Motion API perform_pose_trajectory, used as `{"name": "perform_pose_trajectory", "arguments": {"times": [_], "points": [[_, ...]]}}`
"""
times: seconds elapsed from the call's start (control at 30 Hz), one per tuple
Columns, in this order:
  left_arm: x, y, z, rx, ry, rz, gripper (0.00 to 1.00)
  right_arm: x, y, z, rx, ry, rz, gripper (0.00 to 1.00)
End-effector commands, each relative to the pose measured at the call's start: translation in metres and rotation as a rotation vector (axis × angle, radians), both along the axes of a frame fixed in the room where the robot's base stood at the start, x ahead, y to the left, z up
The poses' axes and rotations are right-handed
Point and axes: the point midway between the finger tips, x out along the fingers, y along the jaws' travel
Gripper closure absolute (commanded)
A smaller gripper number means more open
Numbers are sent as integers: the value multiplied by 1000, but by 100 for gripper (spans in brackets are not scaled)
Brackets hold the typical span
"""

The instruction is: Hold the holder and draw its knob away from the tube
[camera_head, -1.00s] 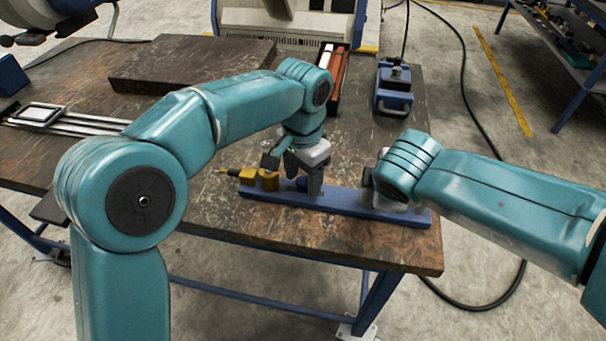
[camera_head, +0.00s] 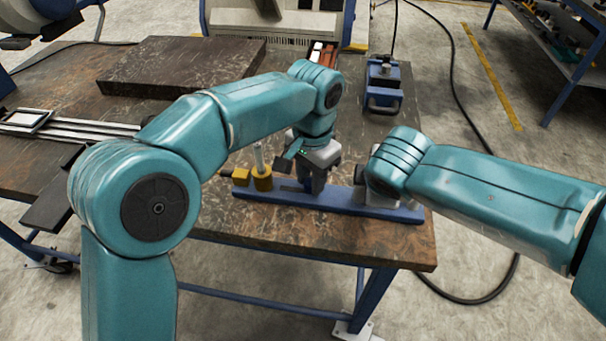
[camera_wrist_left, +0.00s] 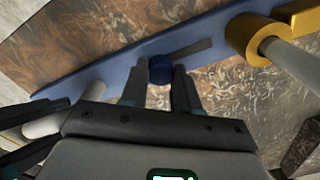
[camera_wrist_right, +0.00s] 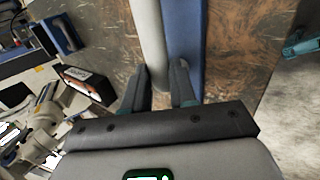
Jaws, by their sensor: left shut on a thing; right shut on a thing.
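The holder is a long blue bar (camera_head: 395,213) lying on the table; it also shows in the left wrist view (camera_wrist_left: 120,68) and right wrist view (camera_wrist_right: 184,35). My left gripper (camera_head: 312,188) is shut on its round blue knob (camera_wrist_left: 160,69), beside a dark slot. At the bar's left end, a yellow ring (camera_head: 262,184) surrounds the upright grey tube (camera_head: 258,158); both appear in the left wrist view, the ring (camera_wrist_left: 250,42) and tube (camera_wrist_left: 292,62). The knob stands apart from the tube. My right gripper (camera_wrist_right: 165,95) is shut on the holder's grey round part (camera_wrist_right: 149,35) at the right end.
A blue device (camera_head: 383,88) and a dark slab (camera_head: 180,66) stand farther back on the table. Metal rails (camera_head: 75,123) lie at left. The table's front edge runs close in front of the bar. Bare table shows behind the bar.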

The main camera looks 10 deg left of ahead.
Motion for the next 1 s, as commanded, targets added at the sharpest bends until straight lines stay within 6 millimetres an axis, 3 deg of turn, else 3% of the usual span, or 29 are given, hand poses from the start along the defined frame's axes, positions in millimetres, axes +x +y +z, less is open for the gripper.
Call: {"name": "perform_pose_trajectory", "arguments": {"times": [0.1,0.13,0.2,0.57,1.0], "points": [[-1,-3,0,-7,2,-3,100,0,4,1,6,-5,7,100],[-1,-3,0,-7,1,-3,60,0,4,1,7,-5,8,100],[-1,-3,0,-7,1,-3,43,0,4,1,6,-5,7,100],[0,-2,7,-5,-2,-2,43,1,2,2,6,-5,4,100],[1,-3,98,-6,-2,-2,43,1,2,1,6,-5,3,100]]}}
